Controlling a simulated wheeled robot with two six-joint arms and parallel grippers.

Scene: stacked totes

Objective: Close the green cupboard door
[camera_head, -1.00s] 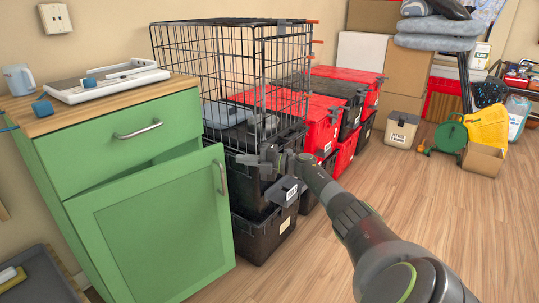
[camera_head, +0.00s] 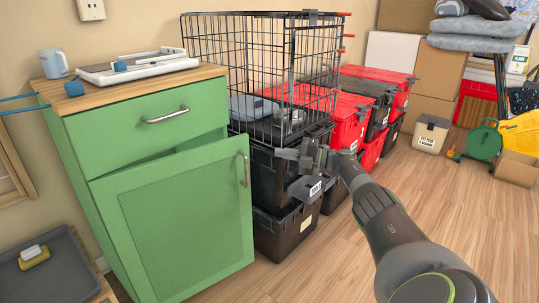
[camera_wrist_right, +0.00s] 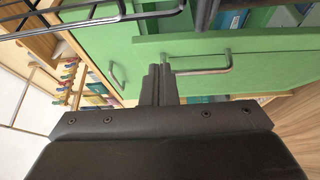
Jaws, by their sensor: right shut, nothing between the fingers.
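The green cupboard (camera_head: 75,185) stands at the left in the head view, with a wooden top. Its green door (camera_head: 185,225) is ajar, with a dark gap along the top edge below the drawer. The door's metal handle (camera_head: 244,170) is near its free edge. My right gripper (camera_head: 288,155) is shut and empty, to the right of the door handle and in front of the black totes. In the right wrist view the shut fingers (camera_wrist_right: 158,75) point toward the green cupboard front, beside a metal handle (camera_wrist_right: 205,65); contact cannot be told. My left gripper is not in view.
A black wire cage (camera_head: 265,65) sits on stacked black totes (camera_head: 285,235) right of the cupboard. Red totes (camera_head: 350,130) stand behind. A grey tray (camera_head: 55,270) is at lower left.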

